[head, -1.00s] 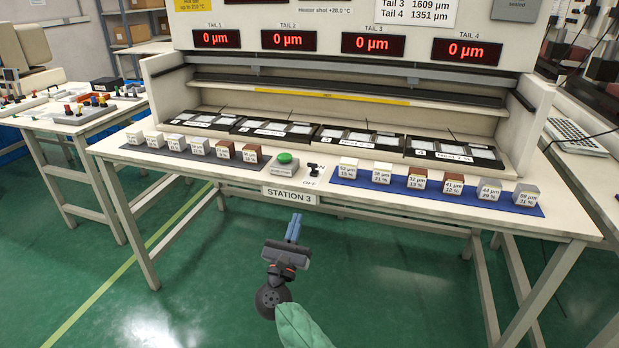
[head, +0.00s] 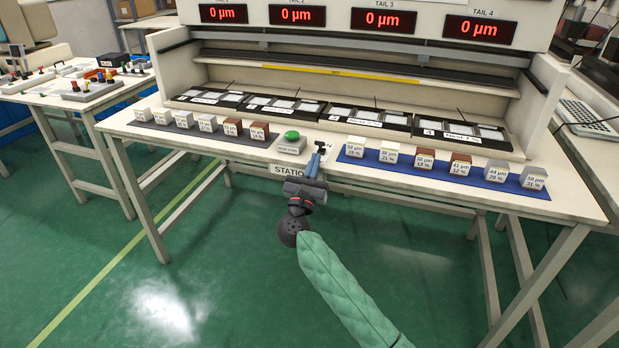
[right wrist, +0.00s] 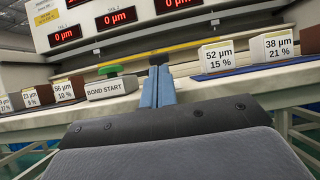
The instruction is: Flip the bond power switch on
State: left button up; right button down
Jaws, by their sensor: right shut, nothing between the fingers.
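The small black switch (head: 320,144) stands on the front edge of the bench, right of the green button. A white label plate is partly visible beside it. My right gripper (head: 314,160) is shut and empty, its blue fingers pointing at the switch from just in front and below in the head view. The fingertips cover part of the switch, so I cannot tell whether they touch it or which way its lever is set. In the right wrist view the shut fingers (right wrist: 157,84) hide most of the switch. My left gripper is not in view.
The green button (head: 291,135) sits on its BOND START box (right wrist: 105,89) just left of the fingers. Labelled blocks stand on a grey mat (head: 207,142) to the left and on a blue mat (head: 440,179) to the right. The floor in front is clear.

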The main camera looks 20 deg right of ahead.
aim_at(320, 146)
jog(key=shift+x, duration=1.3)
jog(key=shift+r, duration=0.1)
